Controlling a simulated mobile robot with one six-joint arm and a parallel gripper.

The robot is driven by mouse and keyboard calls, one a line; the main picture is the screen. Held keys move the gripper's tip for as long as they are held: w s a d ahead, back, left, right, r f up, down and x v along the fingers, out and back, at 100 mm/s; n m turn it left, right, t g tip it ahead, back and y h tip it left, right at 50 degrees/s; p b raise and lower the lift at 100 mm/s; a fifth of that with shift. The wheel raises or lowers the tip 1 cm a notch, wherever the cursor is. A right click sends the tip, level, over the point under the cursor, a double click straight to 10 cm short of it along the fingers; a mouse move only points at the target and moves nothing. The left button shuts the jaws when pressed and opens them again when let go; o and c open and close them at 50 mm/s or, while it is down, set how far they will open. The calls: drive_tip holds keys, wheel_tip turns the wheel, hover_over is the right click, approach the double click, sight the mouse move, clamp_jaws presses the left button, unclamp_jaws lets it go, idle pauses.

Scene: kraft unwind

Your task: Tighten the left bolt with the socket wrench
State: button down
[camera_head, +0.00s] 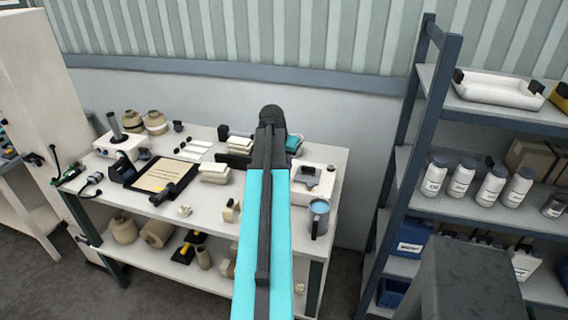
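I cannot make out a bolt or a socket wrench in this view; any that are here are too small to tell or hidden. My teal and black arm rises from the bottom centre in front of the white workbench (212,205). Its dark joint is at the upper middle, over the back of the bench. My gripper is not seen; the arm may hide it. The arm also covers part of the bench top right of centre.
A black-framed board with a tan sheet (158,176), a white device with a post (120,147) and a blue mug (318,219) stand on the bench. Tan rolls (157,233) lie below. A shelf with white bottles (461,180) stands at right.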

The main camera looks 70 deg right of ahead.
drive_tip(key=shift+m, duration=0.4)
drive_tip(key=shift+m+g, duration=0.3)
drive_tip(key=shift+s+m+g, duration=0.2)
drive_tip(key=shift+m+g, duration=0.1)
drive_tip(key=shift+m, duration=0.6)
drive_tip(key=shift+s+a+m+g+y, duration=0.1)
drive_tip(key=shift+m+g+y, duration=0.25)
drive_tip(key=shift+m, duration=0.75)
